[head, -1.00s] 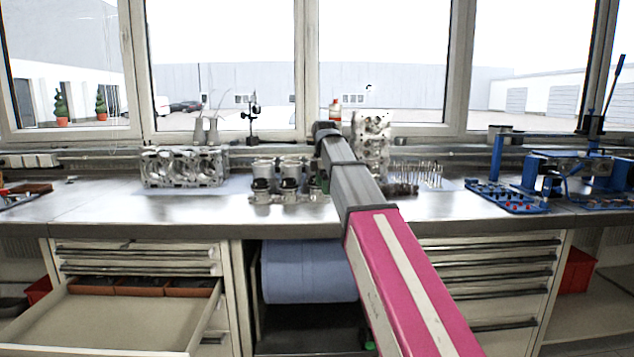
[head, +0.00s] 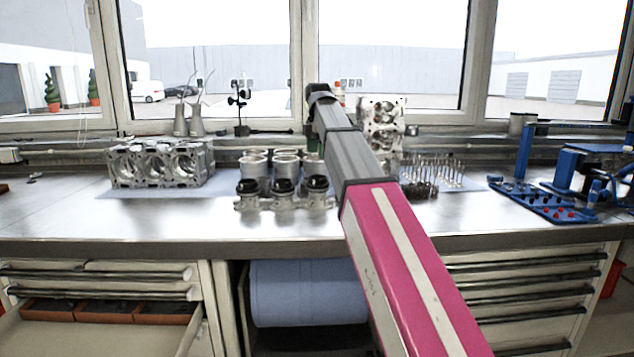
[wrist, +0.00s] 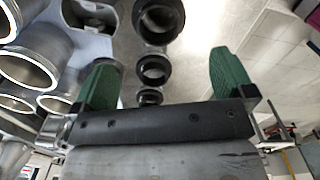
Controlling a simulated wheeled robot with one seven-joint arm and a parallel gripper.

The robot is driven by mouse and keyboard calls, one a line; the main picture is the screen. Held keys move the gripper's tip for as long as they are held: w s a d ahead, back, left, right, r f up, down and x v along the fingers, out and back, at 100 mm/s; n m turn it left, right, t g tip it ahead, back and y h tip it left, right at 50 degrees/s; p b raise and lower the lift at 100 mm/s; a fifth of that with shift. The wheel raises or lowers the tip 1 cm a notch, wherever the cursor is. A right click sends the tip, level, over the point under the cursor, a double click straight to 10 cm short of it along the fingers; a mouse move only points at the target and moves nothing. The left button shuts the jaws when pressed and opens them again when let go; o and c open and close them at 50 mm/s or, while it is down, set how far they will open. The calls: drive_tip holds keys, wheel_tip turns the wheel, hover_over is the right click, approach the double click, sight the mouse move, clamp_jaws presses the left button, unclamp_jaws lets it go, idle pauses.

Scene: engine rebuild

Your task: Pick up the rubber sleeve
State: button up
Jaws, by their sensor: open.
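Several black rubber sleeves sit in a row on a silver metal part with round openings. In the head view, one sleeve (head: 284,186) is on the bench left of my arm. In the wrist view, black round sleeves, one of them here (wrist: 153,70), appear between the fingers in the picture, beyond the fingertips. I cannot tell which sleeve is meant. My gripper (wrist: 166,75) has two green fingers, wide apart, with nothing between them. In the head view my arm hides it almost fully.
Silver cylinders (head: 255,170) stand just behind the sleeves. An engine block (head: 160,164) is at the left, an upright metal casting (head: 382,125) behind my arm, and a blue tool tray (head: 545,203) at the right. An open drawer (head: 95,335) juts out below left. The bench front is clear.

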sight(317, 183)
wheel_tip(317, 183, down, 11)
drive_tip(key=shift+w+r, duration=0.1)
drive_tip(key=shift+r, duration=0.1)
drive_tip(key=c, duration=0.9)
drive_tip(key=shift+o, duration=0.2)
